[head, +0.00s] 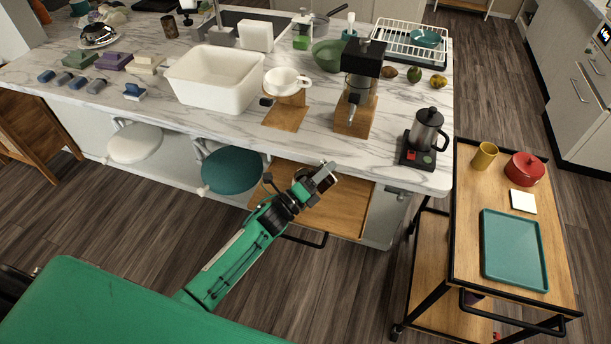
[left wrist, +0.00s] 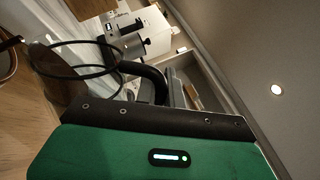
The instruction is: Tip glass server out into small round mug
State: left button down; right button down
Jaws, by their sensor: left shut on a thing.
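My left gripper (head: 322,178) is over the pulled-out wooden board at the counter's front. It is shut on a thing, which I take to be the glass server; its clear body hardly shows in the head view. In the left wrist view a thick black curved handle (left wrist: 152,78) rises above my green gripper housing. Beside it are thin dark rings (left wrist: 72,76) and a brown round patch that look like the server; I cannot tell how far it is tilted. I cannot pick out the small round mug for certain. My right gripper is not in view.
The wooden board (head: 352,214) juts from the counter beneath my gripper. A yellow cup (head: 484,157) and red pot (head: 525,168) stand on the right cart.

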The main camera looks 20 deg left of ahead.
pick_arm(q)
jog(key=shift+w+a+n+t+y, duration=0.2)
jog(key=shift+a+n+t+y, duration=0.15)
jog(key=shift+n, duration=0.45)
jog(key=shift+w+a+r+n+t+y+p, duration=0.25)
jog(key=shift+a+n+p, duration=0.2)
jog(key=shift+a+n, duration=0.15)
jog(key=shift+w+a+r+n+t+y+p, duration=0.15)
jog(key=shift+w+a+n+y+p, duration=0.1)
jog(key=shift+a+n+p, duration=0.25)
dwell(0.4)
jog(key=shift+w+a+r+n+t+y, duration=0.2)
jog(key=shift+a+n, duration=0.15)
jog(key=shift+n, duration=0.3)
jog(key=shift+w+a+r+n+t+y, duration=0.15)
jog(key=shift+a+n, duration=0.2)
jog(key=shift+n, duration=0.3)
